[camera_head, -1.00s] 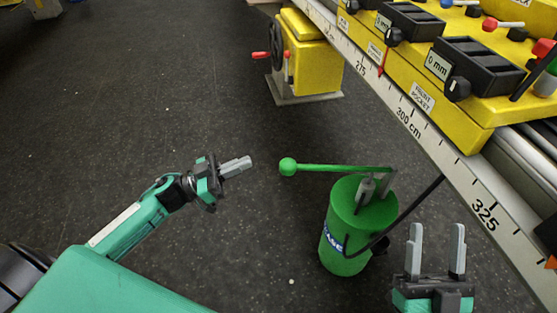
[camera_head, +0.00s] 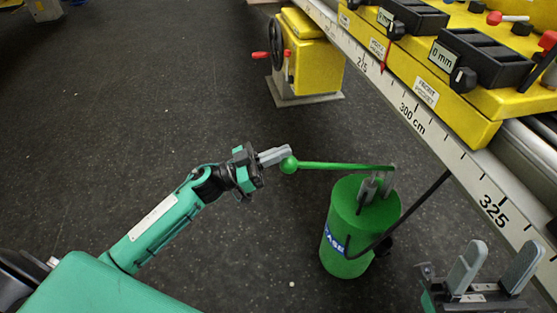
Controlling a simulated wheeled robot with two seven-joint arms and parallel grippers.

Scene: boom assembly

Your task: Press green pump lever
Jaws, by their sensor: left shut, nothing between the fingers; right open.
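The green pump (camera_head: 350,232) stands on the dark floor, a cylinder with a blue label and a black hose. Its green lever (camera_head: 335,166) runs roughly level from the pump's top to the left and ends in a round green knob (camera_head: 289,165). My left gripper (camera_head: 289,152) is shut and empty, its fingertips at the knob's upper edge. I cannot tell whether they touch it or are only in line with it. My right gripper (camera_head: 503,259) is open and empty at the lower right, right of the pump.
A yellow machine with a scale rail (camera_head: 412,115) crosses the upper right, carrying black trays and red knobs. A yellow stand with a black handwheel (camera_head: 277,43) is at the top. The floor left of the pump is clear.

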